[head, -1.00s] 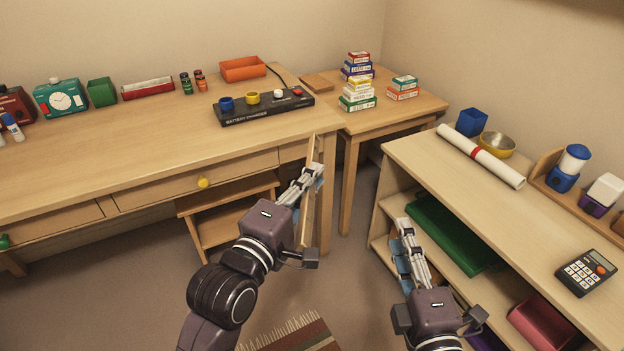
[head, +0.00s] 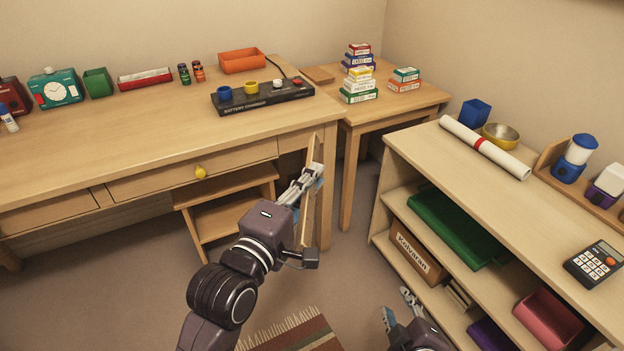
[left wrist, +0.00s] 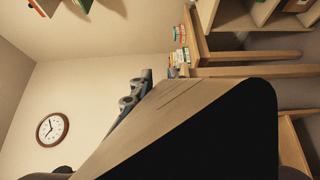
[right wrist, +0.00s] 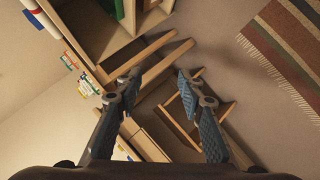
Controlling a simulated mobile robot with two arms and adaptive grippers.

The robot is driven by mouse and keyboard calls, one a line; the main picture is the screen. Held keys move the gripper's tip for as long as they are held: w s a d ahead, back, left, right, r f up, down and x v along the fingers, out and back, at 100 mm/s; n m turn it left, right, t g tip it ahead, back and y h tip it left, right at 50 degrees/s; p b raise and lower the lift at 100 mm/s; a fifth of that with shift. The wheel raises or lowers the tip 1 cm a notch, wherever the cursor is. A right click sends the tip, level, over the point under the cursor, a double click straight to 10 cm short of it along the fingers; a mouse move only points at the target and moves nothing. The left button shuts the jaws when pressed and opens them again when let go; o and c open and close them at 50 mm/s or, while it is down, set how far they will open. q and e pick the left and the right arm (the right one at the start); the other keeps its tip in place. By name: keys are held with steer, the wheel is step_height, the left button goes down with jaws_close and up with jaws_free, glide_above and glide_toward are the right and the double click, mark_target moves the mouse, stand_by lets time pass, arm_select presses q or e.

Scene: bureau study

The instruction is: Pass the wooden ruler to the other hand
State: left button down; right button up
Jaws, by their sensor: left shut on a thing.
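The wooden ruler (head: 310,200) is a long thin light-wood strip, held upright in the head view in front of the desk's right leg. My left gripper (head: 313,178) is shut on it. In the left wrist view the ruler (left wrist: 185,100) fills the middle as a broad wooden face beside a large dark area. My right gripper (head: 396,305) is low in the head view, in front of the shelf and apart from the ruler. In the right wrist view its fingers (right wrist: 156,80) are spread with nothing between them.
The desk (head: 100,140) with a battery charger (head: 262,97) stands behind the ruler. A shelf unit (head: 450,170) with a white roll (head: 484,147) on top is to the right. A stool (head: 225,205) stands under the desk. Floor between desk and shelf is free.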

steer(key=s+a+f+m+g, duration=0.1)
steer(key=s+f+m+g, duration=0.3)
steer(key=s+f, duration=0.3)
steer(key=s+f+m+g+y, duration=0.1)
steer(key=s+f+m+g, duration=0.3)
steer(key=s+f, duration=0.3)
step_height(320, 180, down, 5)
steer(key=shift+s+a+f+g, duration=0.1)
steer(key=shift+s+a+g, duration=0.2)
steer(key=shift+a, duration=0.05)
